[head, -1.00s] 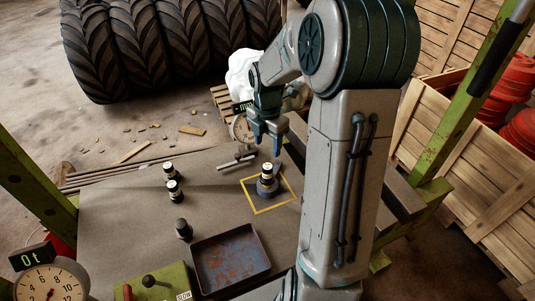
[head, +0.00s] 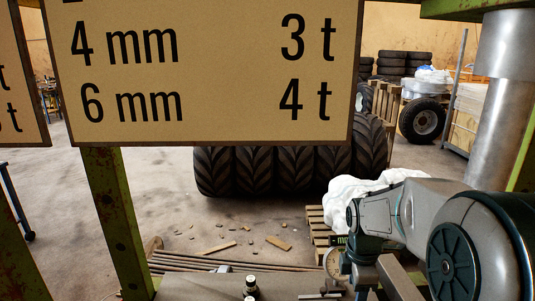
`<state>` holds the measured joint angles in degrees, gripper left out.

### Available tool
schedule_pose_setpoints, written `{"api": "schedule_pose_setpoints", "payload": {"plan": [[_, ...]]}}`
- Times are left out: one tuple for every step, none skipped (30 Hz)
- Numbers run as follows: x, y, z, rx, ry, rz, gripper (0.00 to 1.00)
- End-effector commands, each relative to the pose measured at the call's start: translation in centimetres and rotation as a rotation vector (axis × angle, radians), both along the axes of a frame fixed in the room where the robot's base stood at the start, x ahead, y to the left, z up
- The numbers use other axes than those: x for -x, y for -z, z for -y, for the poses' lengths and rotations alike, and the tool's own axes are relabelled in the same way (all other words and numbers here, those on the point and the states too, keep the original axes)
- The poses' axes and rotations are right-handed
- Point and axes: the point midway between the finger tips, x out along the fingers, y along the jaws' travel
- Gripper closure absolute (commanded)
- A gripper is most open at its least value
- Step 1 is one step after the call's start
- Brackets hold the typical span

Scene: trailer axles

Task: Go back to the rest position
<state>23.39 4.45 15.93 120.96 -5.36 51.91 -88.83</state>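My gripper is not visible in the head view now; its end lies below the bottom edge of the picture. My grey arm (head: 480,240) fills the lower right, with its wrist near a round dial gauge. A strip of the grey work table (head: 190,287) shows at the bottom. On it, a small black and white cylinder (head: 251,286) stands upright, and the top of another shows just below it. The table's yellow square and rusty tray are out of view.
A sign (head: 210,70) listing mm and t values hangs across the top left. A green post (head: 118,220) stands below it. Large tyres (head: 285,170) lie behind the table, with a white-covered pallet (head: 318,222) to the right. A dial gauge (head: 335,263) is beside my wrist.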

Motion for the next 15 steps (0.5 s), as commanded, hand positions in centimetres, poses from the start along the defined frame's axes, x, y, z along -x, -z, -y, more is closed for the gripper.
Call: {"api": "schedule_pose_setpoints", "payload": {"plan": [[1.0, -0.7, -0.7, 0.005, 0.084, 0.02, 0.45], [1.5, -1.0, -1.0, 0.005, 0.143, 0.032, 0.45], [2.2, -1.4, -1.5, 0.003, 0.221, 0.046, 0.45], [2.8, -1.7, -1.8, 0.001, 0.278, 0.058, 0.45], [3.4, -2.0, -2.1, -0.002, 0.336, 0.07, 0.45], [4.1, -2.3, -2.5, -0.008, 0.412, 0.085, 0.45], [4.7, -2.5, -2.7, -0.013, 0.47, 0.097, 0.45], [5.2, -2.8, -3.0, -0.02, 0.527, 0.108, 0.45], [6.0, -3.1, -3.4, -0.031, 0.605, 0.125, 0.45], [6.6, -3.2, -3.6, -0.041, 0.663, 0.135, 0.45], [7.1, -3.4, -3.9, -0.05, 0.72, 0.146, 0.45], [7.9, -3.6, -4.2, -0.066, 0.797, 0.159, 0.45], [8.5, -3.7, -4.5, -0.079, 0.854, 0.168, 0.45], [9.1, -3.8, -4.7, -0.092, 0.912, 0.178, 0.45], [9.9, -3.9, -5.0, -0.112, 0.988, 0.189, 0.45]]}}
